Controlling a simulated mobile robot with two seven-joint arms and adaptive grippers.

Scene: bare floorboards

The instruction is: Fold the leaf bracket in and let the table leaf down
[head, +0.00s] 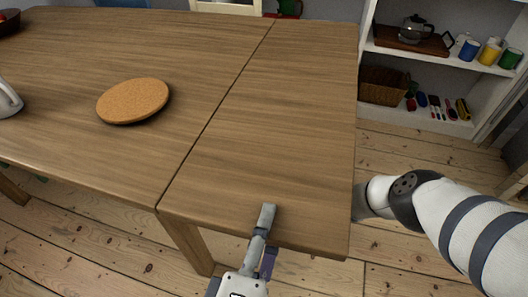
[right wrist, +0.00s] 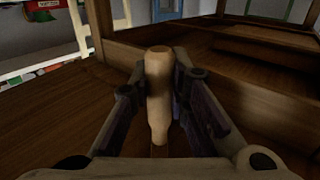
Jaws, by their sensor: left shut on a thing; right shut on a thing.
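The table leaf (head: 285,120) is the right part of the wooden table, divided from the main top (head: 200,60) by a dark seam. It looks level with the top. My left gripper (head: 266,222) is shut on the leaf's front edge, one finger lying on top; the other is mostly hidden below. My right arm reaches under the leaf's right side, so that gripper is hidden in the head view. In the right wrist view my right gripper (right wrist: 158,75) is shut on a pale wooden peg (right wrist: 158,97). I cannot clearly tell the leaf bracket from the dark wooden parts around it.
A round cork mat (head: 133,101) lies on the main top. A table leg (head: 187,244) stands below the seam's front end. White shelves (head: 430,62) with a teapot, mugs and a basket (head: 384,86) stand at the back right.

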